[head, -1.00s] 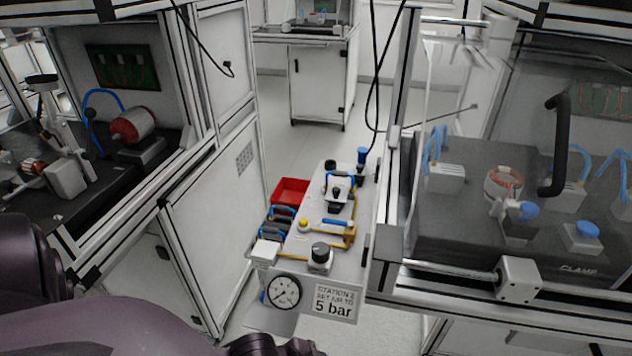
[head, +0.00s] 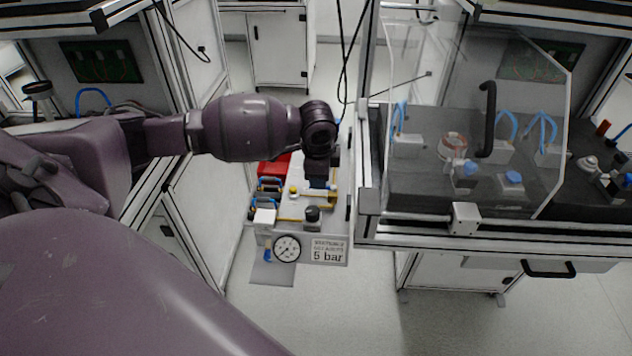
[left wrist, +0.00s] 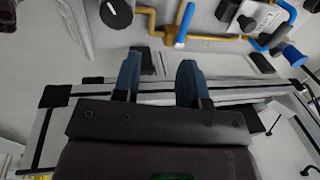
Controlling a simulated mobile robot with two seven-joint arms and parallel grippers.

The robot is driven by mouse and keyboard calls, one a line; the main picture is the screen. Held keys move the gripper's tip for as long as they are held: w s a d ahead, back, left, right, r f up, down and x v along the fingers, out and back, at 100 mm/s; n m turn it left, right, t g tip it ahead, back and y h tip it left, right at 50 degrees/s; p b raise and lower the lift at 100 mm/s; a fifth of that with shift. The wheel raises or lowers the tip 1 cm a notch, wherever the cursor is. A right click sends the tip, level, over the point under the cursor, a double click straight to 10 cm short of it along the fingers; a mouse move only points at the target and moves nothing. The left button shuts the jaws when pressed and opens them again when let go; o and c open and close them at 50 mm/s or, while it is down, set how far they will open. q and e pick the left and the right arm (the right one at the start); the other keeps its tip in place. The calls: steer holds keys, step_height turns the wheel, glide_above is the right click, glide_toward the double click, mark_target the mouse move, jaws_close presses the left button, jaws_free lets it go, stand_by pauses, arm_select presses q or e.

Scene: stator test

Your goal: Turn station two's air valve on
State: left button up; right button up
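The air panel (head: 292,212) stands between the two benches, with a pressure gauge (head: 287,248) and a "5 bar" label (head: 329,250) on its front. A black knob (head: 312,214) is on its top. In the left wrist view, a blue lever (left wrist: 184,22) sits on the yellow-brass pipe (left wrist: 222,39) and appears to lie across it. My left gripper (head: 318,184) points down over the panel and hides part of its pipework. Its blue fingers (left wrist: 158,80) are apart with nothing between them; the lever is beyond the fingertips. My right gripper is out of view.
A red bin (head: 272,168) and dark blue-trimmed items (head: 268,190) stand left of the panel. A bench with a clear guard (head: 530,130) and black handle (head: 487,118) is close on the right. A black cable (head: 342,60) hangs behind.

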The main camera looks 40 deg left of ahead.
arm_select(q)
steer(key=w+a+f, duration=0.1)
steer(key=f, duration=0.1)
steer(key=w+a+f+b, duration=0.1)
steer(key=f, duration=0.1)
steer(key=w+a+f+b, duration=0.1)
steer(key=f, duration=0.2)
steer(key=shift+w+a, duration=0.15)
steer(key=shift+w, duration=0.1)
steer(key=shift+w+f+b, duration=0.15)
steer(key=shift+f+b, duration=0.2)
steer(key=shift+f, duration=0.2)
jaws_close()
